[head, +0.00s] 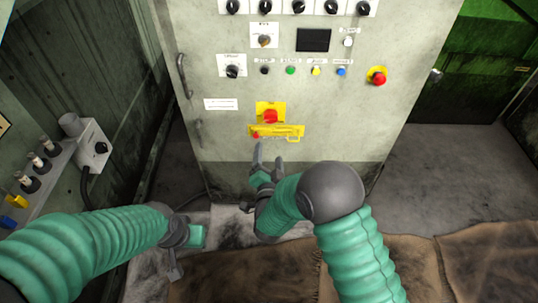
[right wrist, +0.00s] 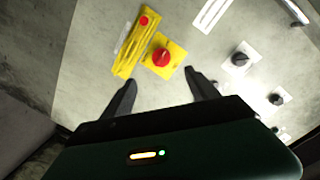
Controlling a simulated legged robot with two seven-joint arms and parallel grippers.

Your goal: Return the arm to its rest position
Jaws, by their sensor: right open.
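My right gripper (head: 267,158) is in front of the lower part of the grey control cabinet (head: 215,130), just below a yellow bar (head: 285,130) with a small red knob. In the right wrist view its two fingers (right wrist: 160,82) are spread apart with nothing between them. A red mushroom button (head: 270,116) on a yellow plate sits right above the bar; it also shows in the right wrist view (right wrist: 160,57), beyond the fingertips. My left gripper (head: 180,250) hangs low at the left, pointing down; its fingers are too unclear to judge.
The cabinet front has several knobs, coloured buttons, a dark screen (head: 313,40) and a second red button (head: 378,76). A side unit (head: 93,145) with a knob stands at the left. Brown mats (head: 490,260) cover the near floor. Bare floor (head: 440,175) lies right of the cabinet.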

